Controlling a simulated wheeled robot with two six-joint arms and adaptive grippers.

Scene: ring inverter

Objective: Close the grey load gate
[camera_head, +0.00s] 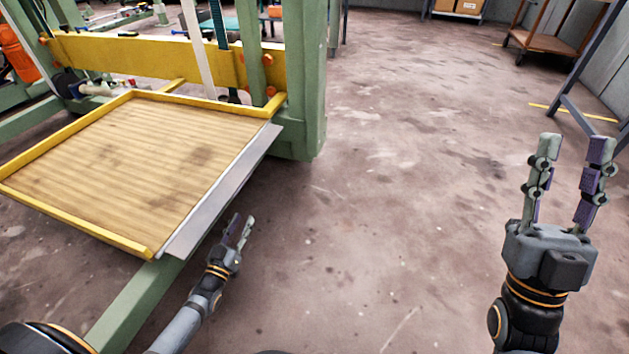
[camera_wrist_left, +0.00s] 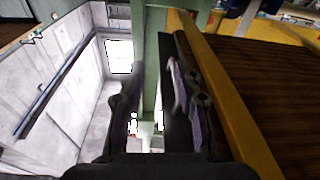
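The grey load gate (camera_head: 222,192) is a long flat strip along the right edge of the wooden bed (camera_head: 125,165). It extends outward from that edge; its exact tilt is hard to tell. My left gripper (camera_head: 243,228) is just right of the gate's outer edge, near its middle. In the left wrist view the fingers (camera_wrist_left: 158,100) stand apart, with a dark panel (camera_wrist_left: 180,125), likely the gate, close by the right-hand finger. I cannot tell whether they touch. My right gripper (camera_head: 572,148) is open and empty over the floor, far from the gate.
A yellow rim (camera_head: 75,228) borders the bed's other sides. A green post (camera_head: 305,90) stands beyond the gate's far end, and a green beam (camera_head: 140,305) runs below its near end. Open floor (camera_head: 400,180) lies to the right. A cart (camera_head: 550,40) stands far back.

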